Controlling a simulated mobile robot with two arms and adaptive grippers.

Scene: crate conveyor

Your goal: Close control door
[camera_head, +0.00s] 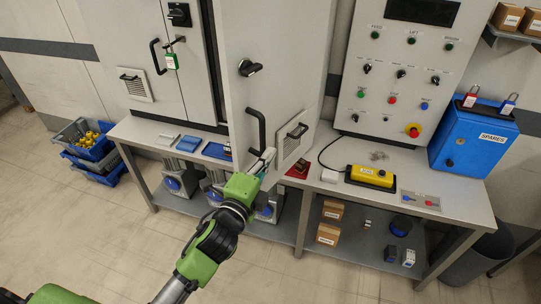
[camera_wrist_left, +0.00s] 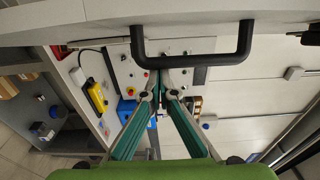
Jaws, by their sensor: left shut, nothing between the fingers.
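The grey control door (camera_head: 285,60) stands swung out from the cabinets, in the middle of the head view. It bears a black knob (camera_head: 250,67), a black bar handle (camera_head: 257,130) and a small vent. My left gripper (camera_head: 268,157) is shut and empty, its fingertips close to the lower end of the handle. In the left wrist view the handle (camera_wrist_left: 205,59) crosses above the left gripper (camera_wrist_left: 162,78), whose fingertips are near the bar and the door edge. I cannot tell if they touch it. My right gripper is not in view.
A workbench (camera_head: 450,190) runs below, with a yellow button box (camera_head: 370,177) and a blue spares box (camera_head: 472,140). A panel of buttons (camera_head: 405,75) is right of the door. Another cabinet door (camera_head: 125,40) with a padlock is at left. Floor in front is clear.

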